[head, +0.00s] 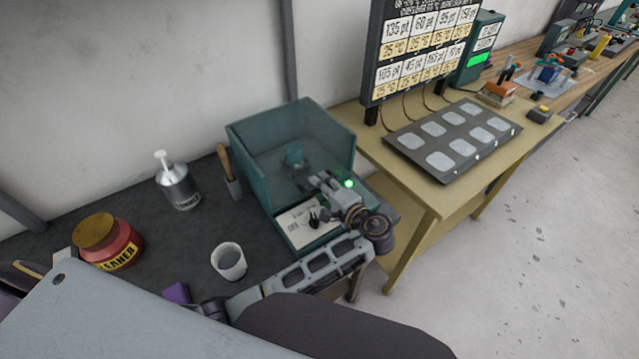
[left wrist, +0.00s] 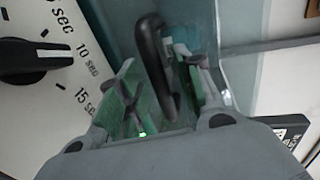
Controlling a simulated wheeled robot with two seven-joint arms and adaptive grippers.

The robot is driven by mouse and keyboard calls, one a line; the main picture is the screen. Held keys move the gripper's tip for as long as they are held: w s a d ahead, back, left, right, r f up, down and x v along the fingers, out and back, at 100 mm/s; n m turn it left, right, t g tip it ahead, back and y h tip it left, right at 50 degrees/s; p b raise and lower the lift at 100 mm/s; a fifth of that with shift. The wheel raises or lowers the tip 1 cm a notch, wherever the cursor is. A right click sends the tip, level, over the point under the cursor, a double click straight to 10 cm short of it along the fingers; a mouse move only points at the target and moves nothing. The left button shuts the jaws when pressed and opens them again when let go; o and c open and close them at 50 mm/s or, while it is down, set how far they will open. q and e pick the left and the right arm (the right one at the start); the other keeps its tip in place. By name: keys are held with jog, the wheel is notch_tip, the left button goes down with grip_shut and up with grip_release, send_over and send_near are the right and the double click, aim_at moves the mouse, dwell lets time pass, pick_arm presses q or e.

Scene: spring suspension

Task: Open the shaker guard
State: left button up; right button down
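The shaker (head: 332,238) is a teal box on the dark bench, with a white dial panel at its front. Its guard (head: 265,190) looks like see-through teal walls around a small teal piece inside; whether its front is shut is hard to tell. My left gripper (head: 320,182) is at the shaker's front, above the dial panel. In the left wrist view, the guard's black looped handle (left wrist: 152,55) stands between the two fingers of my left gripper (left wrist: 168,95). The fingers are apart, with gaps visible beside the handle. My right gripper is not in view.
A pump bottle (head: 178,185), a brown-handled tool (head: 229,172), a cup (head: 229,262) and a red cleaner jar (head: 112,248) stand left of the shaker. A yellow table (head: 432,205) with a spotted plate (head: 455,140) and a display board (head: 425,45) stands close on the right.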

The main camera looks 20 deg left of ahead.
pick_arm(q)
jog(key=shift+c, duration=0.2)
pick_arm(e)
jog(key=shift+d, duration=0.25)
pick_arm(q)
grip_shut()
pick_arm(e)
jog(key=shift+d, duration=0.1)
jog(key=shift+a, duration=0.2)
